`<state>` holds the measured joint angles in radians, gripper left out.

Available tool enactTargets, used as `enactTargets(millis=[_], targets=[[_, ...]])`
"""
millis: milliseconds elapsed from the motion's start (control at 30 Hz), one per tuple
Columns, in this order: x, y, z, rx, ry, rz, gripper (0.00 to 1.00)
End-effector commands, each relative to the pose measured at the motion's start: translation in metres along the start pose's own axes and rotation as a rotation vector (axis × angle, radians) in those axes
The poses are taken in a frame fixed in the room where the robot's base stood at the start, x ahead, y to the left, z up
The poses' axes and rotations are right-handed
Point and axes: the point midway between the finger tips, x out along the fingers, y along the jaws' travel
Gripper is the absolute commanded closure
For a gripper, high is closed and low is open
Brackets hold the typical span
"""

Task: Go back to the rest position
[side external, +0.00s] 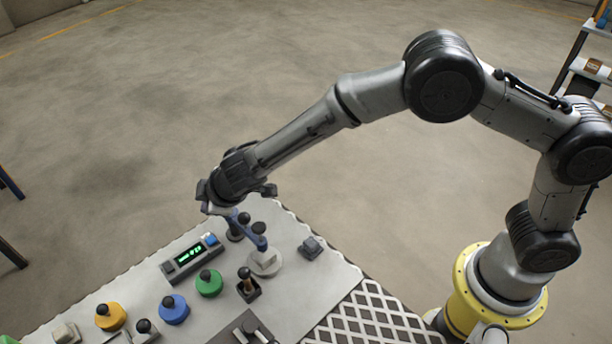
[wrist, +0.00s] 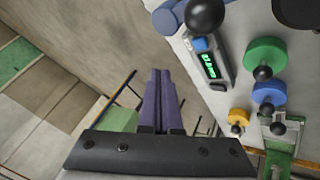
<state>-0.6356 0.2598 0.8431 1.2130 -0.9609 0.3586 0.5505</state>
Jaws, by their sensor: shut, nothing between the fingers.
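In the side view the fingertips are small and hard to make out. Close by, a blue lever with a dark ball knob stands on a round white base (side external: 265,263). The blue lever (wrist: 168,17) also shows at the top of the wrist view. I cannot tell whether the fingers touch it.
The panel holds a green-lit display (side external: 190,256), a green knob (side external: 209,283), a blue knob (side external: 174,309), a yellow knob (side external: 110,316) and a small dark-knobbed lever (side external: 247,286). A patterned black-and-white plate (side external: 365,320) lies near my base. The floor behind (side external: 220,80) is clear.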

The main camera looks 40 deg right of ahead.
Motion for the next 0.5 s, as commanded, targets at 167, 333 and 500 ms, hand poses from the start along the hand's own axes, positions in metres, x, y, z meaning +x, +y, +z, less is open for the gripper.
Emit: enactTargets(millis=[167, 333, 500], targets=[[-0.058, 0.092, -0.018, 0.133, 0.079, 0.097, 1.00], [-0.140, 0.175, 0.007, 0.319, 0.100, 0.190, 1.00], [-0.230, 0.226, 0.064, 0.503, 0.087, 0.268, 1.00]])
